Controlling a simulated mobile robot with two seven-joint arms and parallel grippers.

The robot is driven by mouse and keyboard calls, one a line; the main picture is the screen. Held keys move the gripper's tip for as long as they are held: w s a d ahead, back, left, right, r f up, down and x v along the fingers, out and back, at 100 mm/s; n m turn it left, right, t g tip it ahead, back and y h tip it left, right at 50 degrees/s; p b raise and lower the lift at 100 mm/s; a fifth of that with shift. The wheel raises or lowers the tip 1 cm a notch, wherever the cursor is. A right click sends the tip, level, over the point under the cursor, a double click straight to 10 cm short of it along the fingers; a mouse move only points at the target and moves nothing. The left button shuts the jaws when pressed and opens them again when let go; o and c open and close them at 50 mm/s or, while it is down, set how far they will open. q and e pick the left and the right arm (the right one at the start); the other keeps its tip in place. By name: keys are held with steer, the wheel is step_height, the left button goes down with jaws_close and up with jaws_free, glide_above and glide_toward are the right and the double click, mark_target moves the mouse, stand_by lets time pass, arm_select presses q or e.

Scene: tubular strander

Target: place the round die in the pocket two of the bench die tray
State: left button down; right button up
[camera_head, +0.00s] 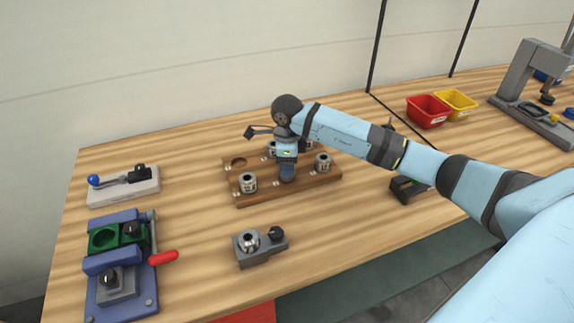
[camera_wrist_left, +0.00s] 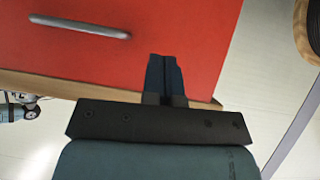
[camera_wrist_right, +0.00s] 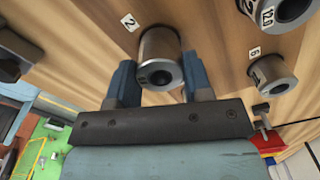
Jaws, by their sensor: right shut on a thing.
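The wooden bench die tray (camera_head: 262,200) lies mid-table in the head view. My right gripper (camera_head: 287,177) points down over its middle. In the right wrist view the right gripper (camera_wrist_right: 160,82) is shut on a round metal die (camera_wrist_right: 160,58), one blue finger on each side. A label "2" (camera_wrist_right: 129,22) is on the wood beside the die. I cannot tell whether the die is fully seated; the gripper hides it in the head view. My left gripper (camera_wrist_left: 165,78) is shut and empty before a red drawer front, away from the tray.
Other dies stand on the tray at left (camera_head: 248,183) and right (camera_head: 323,163); an empty round recess (camera_head: 238,162) is at its back left. A grey fixture (camera_head: 258,245) stands in front. A blue-green fixture (camera_head: 120,262) is at left. Red (camera_head: 427,111) and yellow bins (camera_head: 458,102) are back right.

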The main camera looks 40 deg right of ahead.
steer(key=shift+f, duration=0.6)
steer(key=shift+f, duration=0.1)
steer(key=o, duration=1.3)
steer(key=shift+c, duration=0.2)
steer(key=shift+r, duration=0.2)
step_height(320, 180, up, 10)
steer(key=shift+r+b, duration=0.25)
steer(key=shift+b, duration=0.05)
steer(key=shift+r, duration=0.7)
